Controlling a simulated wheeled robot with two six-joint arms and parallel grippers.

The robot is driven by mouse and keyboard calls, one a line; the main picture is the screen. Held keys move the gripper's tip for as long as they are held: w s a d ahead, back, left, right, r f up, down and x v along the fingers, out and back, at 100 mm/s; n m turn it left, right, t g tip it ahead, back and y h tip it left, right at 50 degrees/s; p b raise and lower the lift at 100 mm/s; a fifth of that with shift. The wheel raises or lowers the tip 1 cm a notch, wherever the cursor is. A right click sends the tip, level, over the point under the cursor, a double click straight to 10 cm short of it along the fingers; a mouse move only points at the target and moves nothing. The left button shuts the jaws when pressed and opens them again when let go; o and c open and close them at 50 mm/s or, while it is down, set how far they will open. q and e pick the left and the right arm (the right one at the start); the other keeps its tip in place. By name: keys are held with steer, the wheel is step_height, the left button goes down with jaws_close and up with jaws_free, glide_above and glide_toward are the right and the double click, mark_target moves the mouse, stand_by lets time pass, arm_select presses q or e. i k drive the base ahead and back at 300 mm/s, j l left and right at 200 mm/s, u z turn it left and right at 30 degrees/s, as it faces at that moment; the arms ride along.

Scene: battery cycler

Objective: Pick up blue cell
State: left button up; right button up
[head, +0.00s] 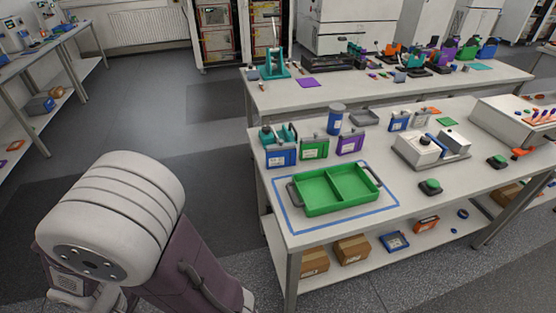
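A blue cell (281,156) with a white label stands upright at the left end of a row on the near bench. A green cell (314,149) and a purple cell (350,143) stand to its right, apart from it. Another blue block with a white label (398,121) stands farther back, to the right. A green two-compartment tray (337,206) sits in front of the row, and both compartments look empty. Neither of my grippers shows in the head view. Only a white and purple part of my arm is seen at the lower left, clear of the bench.
A blue cylinder (335,119) and teal items (277,134) stand behind the row. A blue outline (350,229) surrounds the tray. A grey-white device (432,147) stands at the right. Brown boxes (352,249) lie on the lower shelf. The floor left of the bench is clear.

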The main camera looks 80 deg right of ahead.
mark_target(283, 158)
steer(key=i+l+z, duration=0.1)
steer(key=z, duration=0.35)
steer(key=i+z, duration=0.25)
steer(key=z, duration=0.25)
steer(key=i+j+z, duration=0.1)
steer(key=z, duration=0.35)
steer(key=i+j+z, duration=0.2)
steer(key=z, duration=0.25)
steer(key=i+j+z, duration=0.2)
steer(key=z, duration=0.25)
